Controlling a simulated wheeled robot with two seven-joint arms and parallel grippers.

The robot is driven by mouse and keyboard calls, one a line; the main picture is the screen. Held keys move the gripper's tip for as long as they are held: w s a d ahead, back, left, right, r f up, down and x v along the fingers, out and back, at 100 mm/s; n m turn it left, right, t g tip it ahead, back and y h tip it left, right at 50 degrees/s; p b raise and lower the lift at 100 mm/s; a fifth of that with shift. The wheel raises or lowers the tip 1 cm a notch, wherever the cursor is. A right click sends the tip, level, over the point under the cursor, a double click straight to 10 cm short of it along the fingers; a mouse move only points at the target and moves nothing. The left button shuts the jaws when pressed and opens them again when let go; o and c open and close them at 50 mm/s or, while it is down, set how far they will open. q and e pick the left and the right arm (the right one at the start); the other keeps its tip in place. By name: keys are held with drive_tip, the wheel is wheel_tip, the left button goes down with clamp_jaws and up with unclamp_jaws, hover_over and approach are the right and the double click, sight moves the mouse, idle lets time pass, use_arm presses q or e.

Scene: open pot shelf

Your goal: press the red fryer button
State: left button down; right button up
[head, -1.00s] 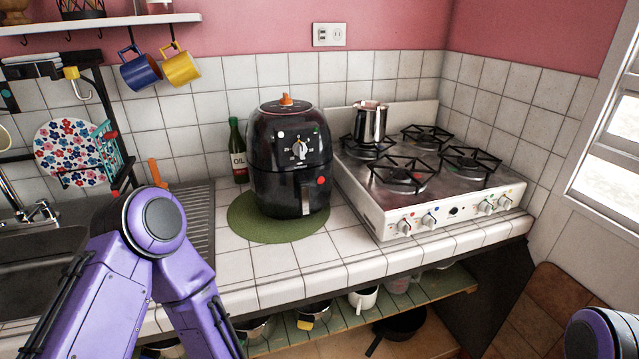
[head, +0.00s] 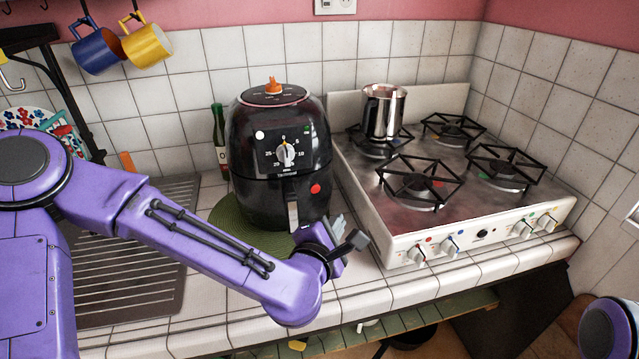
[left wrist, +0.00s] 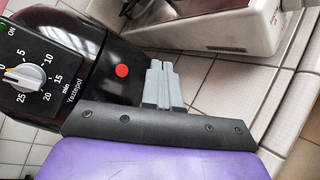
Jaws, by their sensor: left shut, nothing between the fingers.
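The black air fryer (head: 262,140) stands upright on a green round mat (head: 228,222) on the tiled counter. Its red button (head: 315,188) is on the lower right of its front, and also shows in the left wrist view (left wrist: 122,70). My left gripper (head: 338,226) is in front of the fryer, to the right of its handle and below the button. In the left wrist view its grey fingers (left wrist: 163,68) are shut with nothing between them, just right of the button. I cannot tell whether they touch the fryer. My right gripper is not in view.
A white stove (head: 440,235) with black grates and a metal pot (head: 383,112) stands right of the fryer. A green bottle (head: 219,140) is behind it to the left. A sink drainer (head: 140,290) lies left. Bare counter tiles run along the front.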

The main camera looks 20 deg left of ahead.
sight(315, 189)
use_arm(q)
drive_tip(key=w+a, duration=0.2)
drive_tip(key=w+a+p, duration=0.1)
drive_tip(key=w+a, duration=0.2)
drive_tip(key=shift+w+r, duration=0.15)
drive_tip(key=shift+w, duration=0.15)
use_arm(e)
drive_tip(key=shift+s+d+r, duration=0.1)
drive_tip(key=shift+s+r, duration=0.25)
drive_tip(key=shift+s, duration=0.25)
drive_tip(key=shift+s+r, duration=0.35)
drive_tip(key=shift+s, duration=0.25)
use_arm(q)
drive_tip(key=shift+w, duration=0.1)
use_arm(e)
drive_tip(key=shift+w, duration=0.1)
use_arm(q)
drive_tip(key=shift+a, duration=0.1)
idle(0.6)
drive_tip(key=shift+w+a, duration=0.25)
drive_tip(key=shift+w, duration=0.1)
drive_tip(key=shift+w+a+r, duration=0.2)
drive_tip(key=shift+a+r, duration=0.05)
drive_tip(key=shift+a, duration=0.1)
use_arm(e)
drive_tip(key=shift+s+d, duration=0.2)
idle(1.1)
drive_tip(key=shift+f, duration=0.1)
